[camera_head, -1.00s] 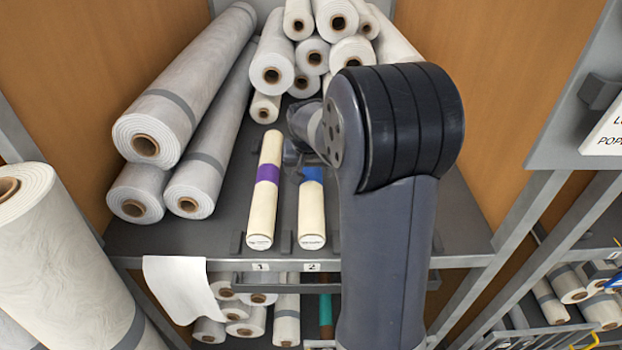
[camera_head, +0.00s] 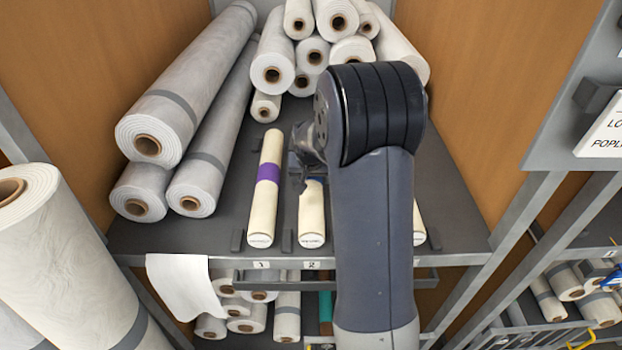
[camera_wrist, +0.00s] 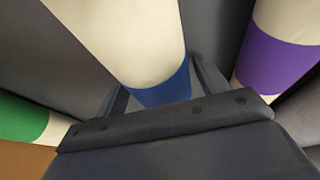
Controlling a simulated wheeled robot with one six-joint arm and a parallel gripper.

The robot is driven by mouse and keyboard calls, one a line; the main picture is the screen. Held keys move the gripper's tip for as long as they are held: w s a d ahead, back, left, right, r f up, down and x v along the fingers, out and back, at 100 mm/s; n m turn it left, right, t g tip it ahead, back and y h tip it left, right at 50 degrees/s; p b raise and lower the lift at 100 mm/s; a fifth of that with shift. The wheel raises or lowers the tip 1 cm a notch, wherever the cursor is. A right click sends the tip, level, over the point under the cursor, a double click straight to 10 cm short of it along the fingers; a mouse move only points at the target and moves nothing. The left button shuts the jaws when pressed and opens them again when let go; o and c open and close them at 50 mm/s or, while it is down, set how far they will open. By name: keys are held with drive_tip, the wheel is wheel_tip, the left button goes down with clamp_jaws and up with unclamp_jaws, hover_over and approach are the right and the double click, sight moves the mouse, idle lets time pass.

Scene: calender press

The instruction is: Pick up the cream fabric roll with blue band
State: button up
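The cream fabric roll with blue band (camera_head: 312,222) lies on the shelf at label 2, its near end towards me. In the head view my arm and gripper (camera_head: 300,160) cover much of its far part and nearly all of its band. In the wrist view the cream roll (camera_wrist: 135,40) runs down between the two fingers of my gripper (camera_wrist: 160,92), its blue band level with them. The fingers stand open, one on each side of the band. I cannot tell whether either finger touches it.
A cream roll with a purple band (camera_head: 264,190) lies close on the left at label 1. A green-banded roll (camera_wrist: 25,118) lies on the other side, mostly behind my arm in the head view. Large grey-white rolls (camera_head: 190,90) and stacked white rolls (camera_head: 300,55) fill the back.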

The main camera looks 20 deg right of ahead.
drive_tip(key=c, duration=1.1)
drive_tip(key=shift+r, duration=0.1)
